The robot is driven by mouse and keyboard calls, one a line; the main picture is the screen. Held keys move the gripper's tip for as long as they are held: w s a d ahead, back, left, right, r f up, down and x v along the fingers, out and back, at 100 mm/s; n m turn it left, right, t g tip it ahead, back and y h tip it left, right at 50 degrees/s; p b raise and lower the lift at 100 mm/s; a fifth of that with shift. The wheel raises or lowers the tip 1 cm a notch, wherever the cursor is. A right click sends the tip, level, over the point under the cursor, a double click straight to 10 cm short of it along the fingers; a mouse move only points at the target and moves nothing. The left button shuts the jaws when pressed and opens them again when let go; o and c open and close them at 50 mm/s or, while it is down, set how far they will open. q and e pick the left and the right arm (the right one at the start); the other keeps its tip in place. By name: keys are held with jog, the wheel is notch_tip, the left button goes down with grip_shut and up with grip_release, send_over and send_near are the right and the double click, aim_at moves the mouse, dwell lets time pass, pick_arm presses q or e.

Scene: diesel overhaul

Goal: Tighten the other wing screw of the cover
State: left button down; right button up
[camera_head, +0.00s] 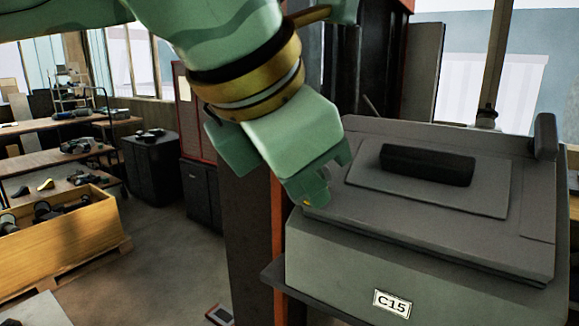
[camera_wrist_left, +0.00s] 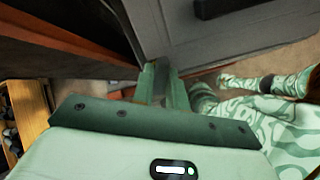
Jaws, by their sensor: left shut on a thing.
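The grey cover (camera_head: 480,225) with a dark raised handle (camera_head: 427,165) lies on top of a box marked C15 (camera_head: 330,255). My left gripper (camera_head: 322,185) reaches down to the cover's left front corner, with its fingertips at the edge. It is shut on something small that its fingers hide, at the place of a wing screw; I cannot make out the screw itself. In the left wrist view the closed fingers (camera_wrist_left: 160,85) lie against the cover's edge (camera_wrist_left: 215,48). A dark upright piece (camera_head: 545,137) stands at the cover's far right corner; I cannot tell what it is. My right gripper is not in view.
A dark post with an orange edge (camera_head: 250,230) stands close to the left of the box. A yellow crate (camera_head: 70,235) of parts and shelves are farther left. A small red-edged device (camera_head: 219,315) lies on the floor. Floor between crate and post is clear.

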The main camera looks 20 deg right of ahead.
pick_arm(q)
jog(key=m+p, duration=0.1)
jog(key=m, duration=0.2)
jog(key=shift+r+p, duration=0.2)
jog(key=shift+p, duration=0.1)
jog(key=shift+f+m, duration=0.2)
jog(key=shift+m, duration=0.2)
jog(key=m+p, duration=0.2)
jog(key=m, duration=0.1)
jog(key=shift+r, duration=0.2)
jog(key=shift+f+m, duration=0.1)
jog(key=shift+m, duration=0.6)
jog(key=shift+f, duration=0.15)
jog(key=c, duration=1.3)
grip_release()
jog(key=shift+d, duration=0.1)
jog(key=shift+o, duration=0.2)
